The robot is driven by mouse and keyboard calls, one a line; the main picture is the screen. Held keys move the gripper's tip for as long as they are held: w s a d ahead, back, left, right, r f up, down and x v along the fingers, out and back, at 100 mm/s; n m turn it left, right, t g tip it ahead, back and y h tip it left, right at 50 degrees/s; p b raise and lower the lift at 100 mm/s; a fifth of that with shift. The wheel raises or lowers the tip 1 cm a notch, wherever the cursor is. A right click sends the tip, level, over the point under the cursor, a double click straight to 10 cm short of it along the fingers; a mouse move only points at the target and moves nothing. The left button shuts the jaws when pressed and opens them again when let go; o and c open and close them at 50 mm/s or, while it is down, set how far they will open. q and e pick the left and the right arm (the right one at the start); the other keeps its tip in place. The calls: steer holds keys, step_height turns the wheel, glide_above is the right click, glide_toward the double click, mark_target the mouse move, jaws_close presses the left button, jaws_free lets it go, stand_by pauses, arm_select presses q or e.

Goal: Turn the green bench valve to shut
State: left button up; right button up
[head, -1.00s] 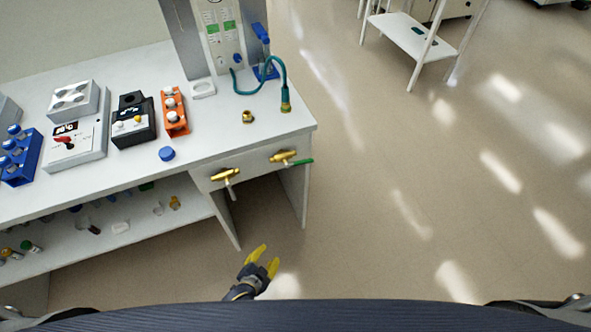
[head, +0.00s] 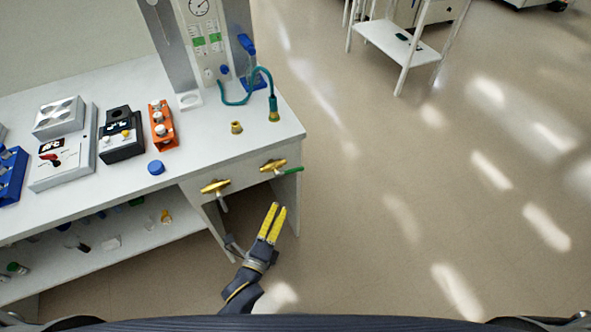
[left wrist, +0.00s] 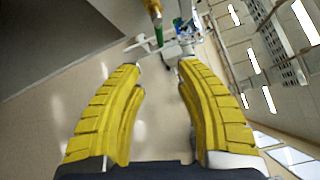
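The green bench valve has a brass body (head: 273,165) on the bench's front panel near its right corner. Its green handle (head: 293,170) points to the right, past the end of the body. In the left wrist view the green handle (left wrist: 158,36) shows beyond the fingertips, with a brass part above it. My left gripper (head: 279,207) has yellow fingers and is below the valve in the head view, apart from it. Its fingers (left wrist: 159,66) are spread with nothing between them. My right gripper is not in view.
A second brass valve (head: 215,186) with a pale handle sits left of the green one. A teal hose (head: 262,71) ends at a brass fitting on the bench top (head: 205,135). A blue cap (head: 156,167) lies near the front edge. Floor to the right is open.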

mark_target(295, 170)
arm_select(q)
steer(key=x, duration=1.7)
steer(key=shift+c, duration=0.3)
jaws_close()
